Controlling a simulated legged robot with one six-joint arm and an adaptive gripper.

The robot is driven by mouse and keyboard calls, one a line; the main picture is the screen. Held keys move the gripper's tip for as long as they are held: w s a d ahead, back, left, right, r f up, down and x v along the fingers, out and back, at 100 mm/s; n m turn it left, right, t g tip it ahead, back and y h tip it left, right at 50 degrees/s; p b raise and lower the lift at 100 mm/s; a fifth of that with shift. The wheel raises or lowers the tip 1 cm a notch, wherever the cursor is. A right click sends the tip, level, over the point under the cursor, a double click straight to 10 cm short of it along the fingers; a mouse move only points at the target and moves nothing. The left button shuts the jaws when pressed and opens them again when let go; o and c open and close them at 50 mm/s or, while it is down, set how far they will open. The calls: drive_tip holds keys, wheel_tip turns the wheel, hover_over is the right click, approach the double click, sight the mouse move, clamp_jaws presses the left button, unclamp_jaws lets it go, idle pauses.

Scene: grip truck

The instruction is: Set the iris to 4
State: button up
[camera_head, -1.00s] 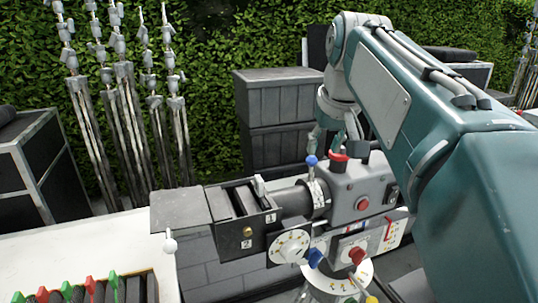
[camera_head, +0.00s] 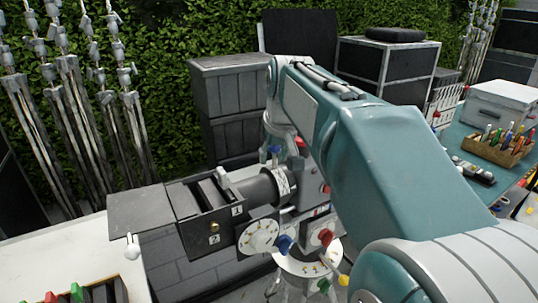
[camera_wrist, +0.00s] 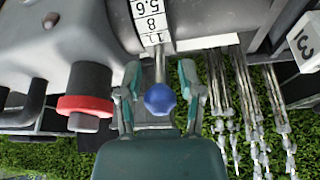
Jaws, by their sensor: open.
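A white iris scale ring (camera_head: 283,181) sits round the barrel; in the wrist view the scale (camera_wrist: 152,25) shows 5.6, 8 and 11. A metal lever with a blue ball (camera_wrist: 160,98) sticks out from this ring. My gripper (camera_wrist: 159,78) is open, one finger on each side of the lever and ball. I cannot tell whether either finger touches it. In the head view my arm hides part of the gripper, and the blue ball (camera_head: 274,149) shows small.
A red-collared black knob (camera_wrist: 85,95) stands close to the left of the fingers in the wrist view. A workbench (camera_head: 463,138) stands at right.

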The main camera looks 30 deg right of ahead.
drive_tip(key=shift+w+f, duration=0.1)
drive_tip(key=shift+f, duration=0.15)
drive_tip(key=shift+c, duration=0.3)
clamp_jaws()
drive_tip(key=shift+r, duration=0.1)
drive_tip(key=shift+s+t, duration=0.55)
drive_tip(key=shift+t, duration=0.25)
drive_tip(key=shift+s, duration=0.45)
